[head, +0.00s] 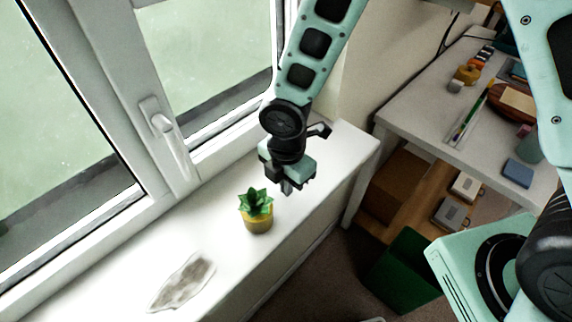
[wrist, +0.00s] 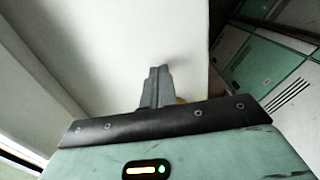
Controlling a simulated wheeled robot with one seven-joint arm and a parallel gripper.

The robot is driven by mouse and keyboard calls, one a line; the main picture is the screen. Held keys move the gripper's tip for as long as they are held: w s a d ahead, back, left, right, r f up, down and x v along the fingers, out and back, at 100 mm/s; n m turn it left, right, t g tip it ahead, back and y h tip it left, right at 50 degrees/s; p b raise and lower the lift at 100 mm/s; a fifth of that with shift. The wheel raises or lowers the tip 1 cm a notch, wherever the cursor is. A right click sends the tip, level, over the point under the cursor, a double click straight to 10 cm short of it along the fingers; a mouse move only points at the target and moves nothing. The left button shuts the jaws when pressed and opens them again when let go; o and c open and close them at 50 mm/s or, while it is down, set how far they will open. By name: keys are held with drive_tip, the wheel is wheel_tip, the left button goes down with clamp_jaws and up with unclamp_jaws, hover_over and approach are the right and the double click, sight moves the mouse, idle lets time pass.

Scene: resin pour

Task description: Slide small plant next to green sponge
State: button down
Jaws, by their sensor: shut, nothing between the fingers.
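The small plant (head: 257,212), green pointed leaves in a yellow pot, stands upright on the white windowsill (head: 215,240). My gripper (head: 287,187) is shut and empty, pointing down over the sill, just up and right of the plant in the head view. In the wrist view its closed fingers (wrist: 157,86) show against the white sill. A sliver of yellow (wrist: 181,100) shows beside them, probably the pot, mostly hidden by my gripper. I cannot make out a green sponge in either view.
A flat grey-brown patch (head: 182,285) lies on the sill to the plant's lower left. The window handle (head: 165,130) juts out behind. A cluttered desk (head: 425,115) and a green bin (head: 405,272) stand right. The sill between plant and patch is clear.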

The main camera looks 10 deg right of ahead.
drive_tip(key=shift+s+a+p, duration=0.55)
drive_tip(key=shift+s+a, duration=0.2)
drive_tip(key=shift+a, duration=0.2)
drive_tip(key=shift+s+a+p, duration=0.3)
drive_tip(key=shift+s+a, duration=0.05)
drive_tip(key=shift+a, duration=0.3)
drive_tip(key=shift+f, duration=0.1)
drive_tip(key=s+a+b, duration=0.2)
drive_tip(key=s+a, duration=0.4)
drive_tip(key=a, duration=0.3)
drive_tip(key=s+a+b, duration=0.3)
drive_tip(key=s+a, duration=0.4)
drive_tip(key=a, duration=0.3)
drive_tip(key=s+a+b, duration=0.2)
drive_tip(key=s+a, duration=0.4)
drive_tip(key=a, duration=0.4)
drive_tip(key=shift+s, duration=0.35)
